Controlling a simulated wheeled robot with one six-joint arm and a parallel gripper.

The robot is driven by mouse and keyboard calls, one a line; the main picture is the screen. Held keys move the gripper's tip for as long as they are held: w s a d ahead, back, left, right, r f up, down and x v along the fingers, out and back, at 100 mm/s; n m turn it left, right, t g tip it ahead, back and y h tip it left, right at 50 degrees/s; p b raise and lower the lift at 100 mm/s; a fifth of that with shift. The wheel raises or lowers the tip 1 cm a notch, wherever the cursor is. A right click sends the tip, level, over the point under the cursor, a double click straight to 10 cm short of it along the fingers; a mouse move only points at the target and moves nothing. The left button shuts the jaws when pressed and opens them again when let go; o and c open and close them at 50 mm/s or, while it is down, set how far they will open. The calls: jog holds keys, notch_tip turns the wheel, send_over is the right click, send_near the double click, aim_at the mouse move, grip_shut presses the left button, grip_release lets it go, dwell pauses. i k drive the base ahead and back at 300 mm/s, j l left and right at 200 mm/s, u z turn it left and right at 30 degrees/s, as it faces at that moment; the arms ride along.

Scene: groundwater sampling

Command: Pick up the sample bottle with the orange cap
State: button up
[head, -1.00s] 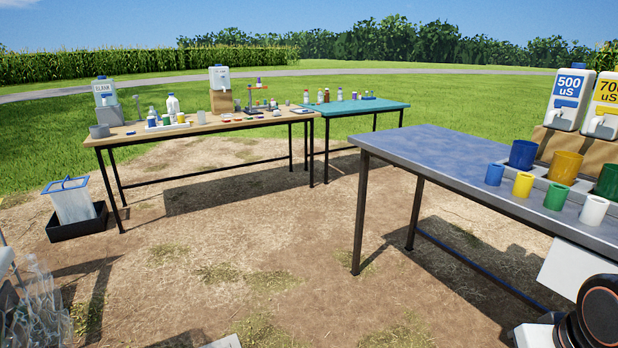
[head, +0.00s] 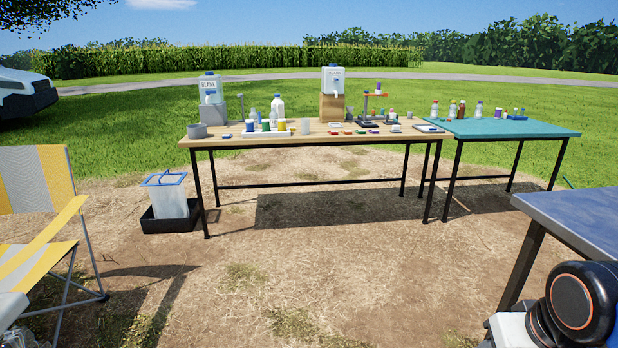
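Several small bottles stand at the far edge of the teal table (head: 540,130) at the right back. A white bottle (head: 434,112) and another pale bottle (head: 452,112) there have reddish caps, and a brown bottle (head: 462,110) stands beside them. They are too small to tell which cap, if any, is orange. My gripper is out of view; only a dark rounded part of my arm with an orange ring shows at the lower right.
A wooden table (head: 240,141) holds two dispensers, cups and small items. A blue-topped table (head: 585,215) stands at the right. A striped chair (head: 35,185) is at the left, and a black tray (head: 165,225) is on the ground. The dirt between is open.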

aim_at(273, 116)
jog(key=i+j+u, duration=0.1)
jog(key=i+u, duration=0.35)
jog(key=i, duration=0.4)
jog(key=i+l+u, duration=0.25)
jog(key=i+u, duration=0.2)
jog(key=i, duration=0.4)
jog(key=i+z, duration=0.1)
jog(key=i, duration=0.5)
jog(key=i+z, duration=0.15)
jog(key=i, duration=0.4)
jog(key=i+j+z, duration=0.1)
jog(key=i, duration=0.5)
jog(key=i+l+u, duration=0.15)
jog(key=i, duration=0.4)
jog(key=i+l+u, duration=0.2)
jog(key=i+l, duration=0.15)
jog(key=i, duration=0.15)
